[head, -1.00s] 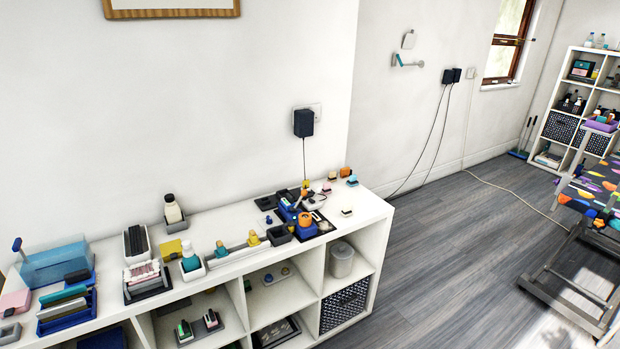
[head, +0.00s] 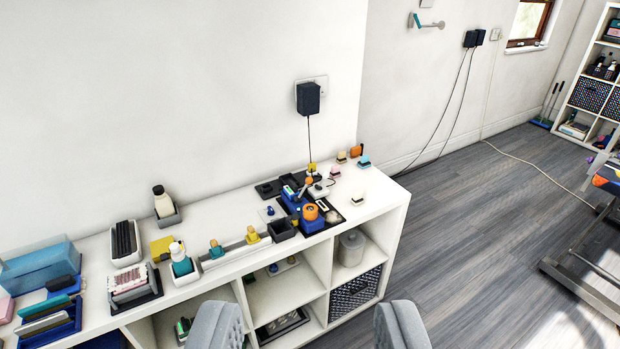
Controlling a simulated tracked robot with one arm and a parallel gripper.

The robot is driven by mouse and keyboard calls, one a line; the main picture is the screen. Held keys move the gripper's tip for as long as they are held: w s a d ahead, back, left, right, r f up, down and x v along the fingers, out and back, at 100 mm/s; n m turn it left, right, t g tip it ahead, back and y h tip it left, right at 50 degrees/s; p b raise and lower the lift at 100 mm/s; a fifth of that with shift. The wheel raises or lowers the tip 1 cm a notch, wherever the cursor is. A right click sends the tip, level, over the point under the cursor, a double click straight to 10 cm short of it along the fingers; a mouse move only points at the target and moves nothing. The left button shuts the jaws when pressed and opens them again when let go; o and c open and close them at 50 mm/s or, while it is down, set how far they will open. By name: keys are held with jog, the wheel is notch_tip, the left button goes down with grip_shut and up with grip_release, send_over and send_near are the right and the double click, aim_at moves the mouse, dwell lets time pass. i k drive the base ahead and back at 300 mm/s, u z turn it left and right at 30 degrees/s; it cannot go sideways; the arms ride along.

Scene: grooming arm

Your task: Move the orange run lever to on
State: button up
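A small blue device (head: 311,226) with a round orange part (head: 311,212) on it sits on a black mat at the right of the white shelf's top. A smaller orange piece (head: 308,181) shows just behind it. The parts are too small to tell which is the run lever or how it is set. My gripper (head: 308,318) shows as two grey fingers at the bottom edge, wide apart with nothing between them. It is in front of the shelf, well short of the blue device and not touching it.
The low white shelf unit (head: 385,215) runs along the wall. Bottles, brushes and trays crowd its top on the left; a black plug adapter (head: 308,98) is above the device. A table frame (head: 585,272) stands at right. Grey floor (head: 470,220) between is clear.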

aim_at(309, 180)
jog(key=k, duration=0.6)
jog(key=u, duration=0.4)
jog(key=i, duration=1.65)
jog(key=z, duration=0.6)
